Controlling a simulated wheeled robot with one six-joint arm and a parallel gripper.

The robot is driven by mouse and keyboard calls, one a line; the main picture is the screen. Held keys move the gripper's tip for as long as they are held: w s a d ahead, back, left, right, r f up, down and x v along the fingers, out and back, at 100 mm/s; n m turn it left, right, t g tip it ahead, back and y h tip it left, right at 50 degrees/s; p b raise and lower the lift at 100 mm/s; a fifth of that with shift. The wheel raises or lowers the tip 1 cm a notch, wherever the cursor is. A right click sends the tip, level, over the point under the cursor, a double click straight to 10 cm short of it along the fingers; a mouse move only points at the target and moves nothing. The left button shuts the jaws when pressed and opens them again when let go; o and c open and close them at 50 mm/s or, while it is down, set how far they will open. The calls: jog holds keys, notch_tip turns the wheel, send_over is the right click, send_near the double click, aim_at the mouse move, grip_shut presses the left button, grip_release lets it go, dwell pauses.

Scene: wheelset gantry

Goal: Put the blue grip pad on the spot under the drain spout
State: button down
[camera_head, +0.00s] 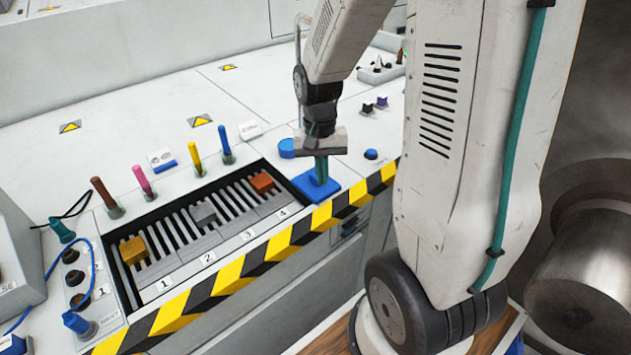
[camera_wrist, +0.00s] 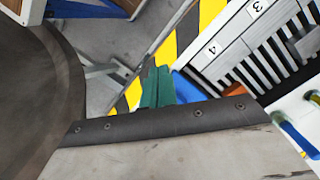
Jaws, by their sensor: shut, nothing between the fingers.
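A flat blue square pad (camera_head: 327,194), which looks like the grip pad, lies on the counter at the right end of the slotted tray, by the striped front edge. My gripper (camera_head: 320,178) points down over it, its teal fingers shut and empty. I cannot tell whether the fingertips touch the pad. In the wrist view the shut fingers (camera_wrist: 157,88) partly hide the blue pad (camera_wrist: 189,90). A thin curved pipe (camera_head: 297,45), possibly the drain spout, rises behind my arm. A round blue piece (camera_head: 287,148) sits near its foot; the spot itself is not clear.
The slotted tray (camera_head: 190,265) holds yellow, grey and orange blocks in numbered lanes. Several coloured pegs stand behind it. A blue button (camera_head: 371,154) and small dark pieces (camera_head: 375,105) lie right of my gripper. The counter's back left is mostly clear.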

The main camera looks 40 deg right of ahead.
aim_at(316, 190)
jog(key=w+d+f+m+t, duration=0.2)
jog(key=w, duration=0.3)
jog(key=shift+h, duration=0.3)
jog(key=f, duration=1)
jog(key=shift+s+a, duration=0.1)
jog(key=shift+a, duration=0.1)
jog(key=shift+w+d+r, duration=0.2)
jog(key=shift+w+d, duration=0.8)
jog(key=shift+d, duration=0.05)
jog(key=shift+w+d, duration=0.4)
jog(key=shift+d, duration=0.05)
jog(key=shift+w, duration=0.1)
